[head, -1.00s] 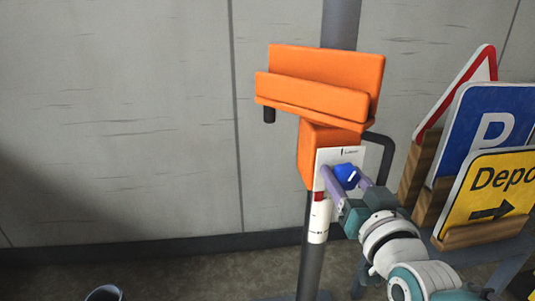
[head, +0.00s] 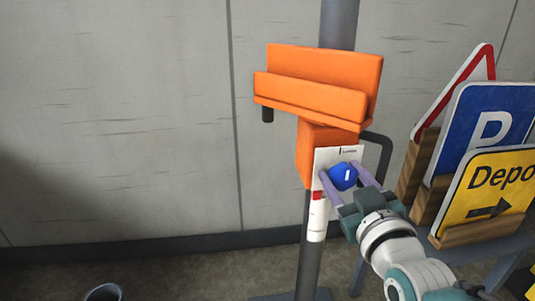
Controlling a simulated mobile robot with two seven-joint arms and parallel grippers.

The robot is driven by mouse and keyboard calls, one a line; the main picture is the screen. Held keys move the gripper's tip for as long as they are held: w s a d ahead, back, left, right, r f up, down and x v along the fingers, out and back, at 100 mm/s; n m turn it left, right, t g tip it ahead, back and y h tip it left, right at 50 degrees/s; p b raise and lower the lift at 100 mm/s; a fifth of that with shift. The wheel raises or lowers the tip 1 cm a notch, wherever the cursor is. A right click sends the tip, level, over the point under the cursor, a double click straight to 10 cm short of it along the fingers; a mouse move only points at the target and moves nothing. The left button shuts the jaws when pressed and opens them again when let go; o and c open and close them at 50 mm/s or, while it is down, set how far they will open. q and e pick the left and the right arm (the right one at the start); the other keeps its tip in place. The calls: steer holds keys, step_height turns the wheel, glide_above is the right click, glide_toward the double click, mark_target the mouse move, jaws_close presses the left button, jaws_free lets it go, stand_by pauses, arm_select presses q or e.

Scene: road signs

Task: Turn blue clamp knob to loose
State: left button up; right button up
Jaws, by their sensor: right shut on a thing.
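The blue clamp knob (head: 343,176) sits on a white plate (head: 328,158) on the front of the orange clamp (head: 313,147), which is mounted on a grey post (head: 310,258). The knob has a short white mark that stands nearly upright. The plate has a small black mark and tiny lettering at its top, too small to read surely. My right gripper (head: 341,180) is shut on the knob, one purple finger on each side. My left gripper is not in view.
An orange ledge (head: 315,92) tops the clamp. At the right, a red-edged triangular sign (head: 455,92), a blue P sign (head: 493,122) and a yellow sign (head: 490,190) stand in wooden holders, close to my right arm. The wall at left is clear.

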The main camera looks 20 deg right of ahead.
steer(key=shift+r, duration=0.1)
steer(key=o, duration=1.4)
steer(key=shift+c, duration=0.2)
steer(key=shift+s+a, duration=0.1)
steer(key=shift+s, duration=0.2)
steer(key=p+v, duration=0.3)
steer(key=v, duration=0.6)
steer(key=shift+s, duration=0.15)
